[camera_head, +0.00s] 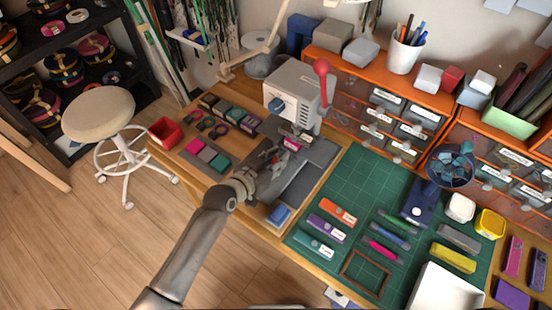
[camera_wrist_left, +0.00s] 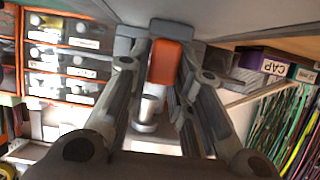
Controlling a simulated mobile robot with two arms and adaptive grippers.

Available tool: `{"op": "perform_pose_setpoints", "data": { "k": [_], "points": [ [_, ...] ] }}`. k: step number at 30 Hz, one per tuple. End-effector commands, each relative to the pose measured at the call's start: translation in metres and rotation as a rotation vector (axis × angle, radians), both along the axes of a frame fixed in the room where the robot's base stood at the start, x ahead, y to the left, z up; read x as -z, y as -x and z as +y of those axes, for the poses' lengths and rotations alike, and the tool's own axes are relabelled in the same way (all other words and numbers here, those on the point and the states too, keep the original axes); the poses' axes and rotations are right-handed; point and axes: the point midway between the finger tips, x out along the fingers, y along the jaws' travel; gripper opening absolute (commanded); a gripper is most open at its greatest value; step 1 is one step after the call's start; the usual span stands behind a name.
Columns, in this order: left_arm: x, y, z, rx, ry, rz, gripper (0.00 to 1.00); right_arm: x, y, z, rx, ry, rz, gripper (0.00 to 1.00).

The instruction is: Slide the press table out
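The press (camera_head: 292,91) is a light grey machine with a red-knobbed lever (camera_head: 322,72), at the back of the wooden bench. Its dark grey base and table area (camera_head: 308,172) extends forward below it, partly hidden by my left arm. My left gripper (camera_head: 276,158) is low over this area, in front of the press, near a small pink piece (camera_head: 291,144). In the left wrist view, the two fingers (camera_wrist_left: 165,80) stand on either side of an orange-red block (camera_wrist_left: 166,62), with a silver cylinder (camera_wrist_left: 149,112) below. Whether they grip it is unclear. My right gripper is out of view.
A tray of coloured pieces (camera_head: 206,154) and a red box (camera_head: 165,132) lie left of my arm. A blue block (camera_head: 278,214) sits at the front of the grey base. The green mat (camera_head: 352,180) on the right holds tools. Orange drawers (camera_head: 385,105) stand behind.

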Motion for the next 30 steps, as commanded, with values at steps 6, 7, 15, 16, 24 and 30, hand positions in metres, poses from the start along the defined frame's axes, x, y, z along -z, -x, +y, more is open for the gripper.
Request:
{"op": "perform_pose_setpoints", "data": {
  "k": [6,7,15,16,24,30],
  "points": [
    [0.000,0.000,0.000,0.000,-0.001,0.001,0.00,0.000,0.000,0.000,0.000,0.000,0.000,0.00],
    [0.000,0.000,0.000,0.000,-0.001,0.001,0.00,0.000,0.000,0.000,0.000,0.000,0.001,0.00],
    [-0.001,0.025,0.020,-0.002,-0.007,0.003,0.00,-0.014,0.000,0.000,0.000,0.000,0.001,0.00],
    [0.000,0.030,0.023,-0.001,-0.007,0.004,0.00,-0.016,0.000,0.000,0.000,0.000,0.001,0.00],
    [0.000,0.071,0.053,0.001,-0.008,0.004,0.00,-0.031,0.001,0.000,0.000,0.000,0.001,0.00],
    [0.001,0.097,0.071,0.000,-0.007,0.004,0.00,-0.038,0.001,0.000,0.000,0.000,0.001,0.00]
  ]
}}
